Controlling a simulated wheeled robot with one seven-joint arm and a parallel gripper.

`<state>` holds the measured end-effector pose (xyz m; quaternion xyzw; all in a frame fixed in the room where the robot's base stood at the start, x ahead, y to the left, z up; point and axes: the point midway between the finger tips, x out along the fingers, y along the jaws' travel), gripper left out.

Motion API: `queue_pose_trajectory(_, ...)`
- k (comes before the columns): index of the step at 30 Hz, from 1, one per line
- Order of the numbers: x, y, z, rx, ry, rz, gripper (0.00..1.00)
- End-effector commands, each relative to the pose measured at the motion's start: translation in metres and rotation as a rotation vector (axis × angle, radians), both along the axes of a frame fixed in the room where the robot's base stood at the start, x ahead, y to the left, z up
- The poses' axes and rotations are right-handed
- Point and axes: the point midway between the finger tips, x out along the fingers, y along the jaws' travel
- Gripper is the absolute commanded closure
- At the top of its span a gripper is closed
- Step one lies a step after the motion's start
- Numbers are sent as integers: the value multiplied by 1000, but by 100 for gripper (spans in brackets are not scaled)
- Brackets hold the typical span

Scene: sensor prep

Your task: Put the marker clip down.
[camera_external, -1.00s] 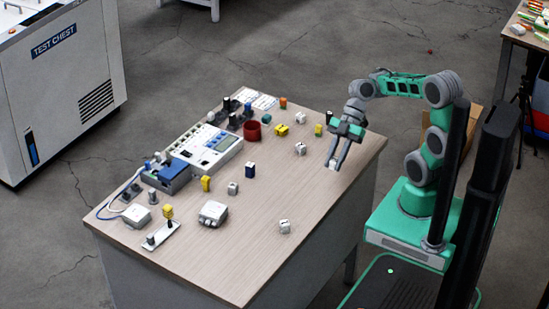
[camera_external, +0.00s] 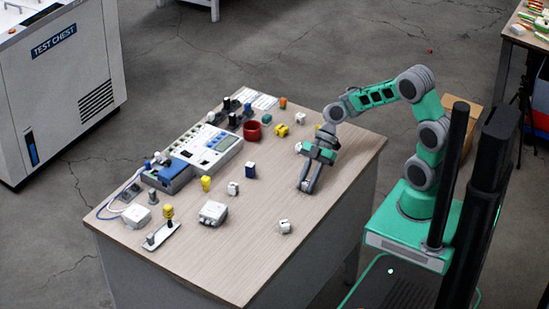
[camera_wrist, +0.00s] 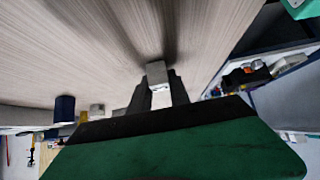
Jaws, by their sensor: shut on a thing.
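My gripper (camera_external: 306,186) is low over the wooden table (camera_external: 250,265), right of its middle, with its fingers pointing down. It is shut on a small pale block, which I take to be the marker clip (camera_wrist: 156,74). In the wrist view the block sticks out between the two dark fingers, with a dark shadow on the wood close to it. In the external view the fingers hide most of it. I cannot tell whether it touches the table.
A white cube (camera_external: 285,226) lies toward the front, and a dark blue block (camera_external: 250,169) and a white cube (camera_external: 233,188) lie to the left. A red cup (camera_external: 252,130) and yellow block (camera_external: 281,131) stand behind. Bare wood surrounds the fingertips at the front and right.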

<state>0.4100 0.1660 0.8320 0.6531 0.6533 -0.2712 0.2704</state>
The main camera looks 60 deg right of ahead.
Motion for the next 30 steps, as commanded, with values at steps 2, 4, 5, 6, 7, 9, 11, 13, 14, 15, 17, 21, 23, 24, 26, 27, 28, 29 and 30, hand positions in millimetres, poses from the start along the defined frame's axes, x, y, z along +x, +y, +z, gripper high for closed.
queue_pose_trajectory(2,0,0,-3,0,0,0,76)
queue_pose_trajectory(4,0,0,-2,0,1,-1,71)
queue_pose_trajectory(5,0,0,-2,0,1,-1,68)
queue_pose_trajectory(6,0,0,-2,0,1,-1,65)
queue_pose_trajectory(7,0,0,-2,0,1,-1,62)
queue_pose_trajectory(9,0,0,-2,0,1,-1,57)
queue_pose_trajectory(11,0,0,-2,0,1,-1,55)
queue_pose_trajectory(13,0,0,-2,0,1,-1,55)
queue_pose_trajectory(14,0,0,-2,0,1,-1,55)
queue_pose_trajectory(15,0,0,-2,0,1,-1,55)
queue_pose_trajectory(17,0,0,-1,0,1,-1,55)
queue_pose_trajectory(21,1,-8,10,1,-1,-3,55)
queue_pose_trajectory(23,1,-17,18,0,-2,-5,55)
queue_pose_trajectory(24,2,-24,26,-1,-2,-5,55)
queue_pose_trajectory(26,2,-36,37,-1,-3,-6,55)
queue_pose_trajectory(27,2,-43,46,0,-2,-6,55)
queue_pose_trajectory(28,1,-49,51,0,-3,-6,55)
queue_pose_trajectory(29,1,-55,57,-1,-3,-6,55)
queue_pose_trajectory(30,1,-62,64,-1,-1,-6,55)
